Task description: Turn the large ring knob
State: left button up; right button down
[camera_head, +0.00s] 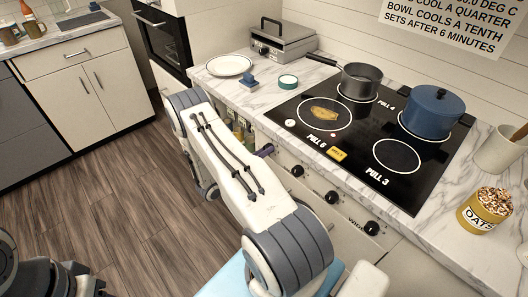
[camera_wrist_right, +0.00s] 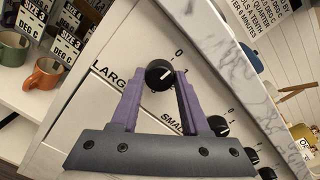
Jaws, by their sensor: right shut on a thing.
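The large ring knob (camera_wrist_right: 158,70) is a round black knob with a white pointer mark on the front panel. A partly covered label reading "LARG" is beside it, and "0" and "1" marks are near it. My right gripper (camera_wrist_right: 160,82) has its two purple fingers shut on this knob, one on each side. In the head view my right arm reaches across the front of the counter and a bit of the purple gripper (camera_head: 265,150) shows at the panel; the gripped knob is hidden there.
Several more black knobs (camera_head: 331,197) run along the panel, the nearest by a "SMALL" label. Above is the black cooktop (camera_head: 345,150) with a grey saucepan (camera_head: 361,80) and a blue pot (camera_head: 431,110). A plate (camera_head: 229,65) and oats tin (camera_head: 484,209) stand on the counter.

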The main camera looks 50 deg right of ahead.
jog(key=shift+c, duration=2)
grip_release()
jog(key=shift+a, duration=0.1)
jog(key=a+b, duration=0.2)
jog(key=a, duration=0.8)
jog(key=shift+w+a+r, duration=0.15)
jog(key=shift+w, duration=0.25)
jog(key=shift+r, duration=0.1)
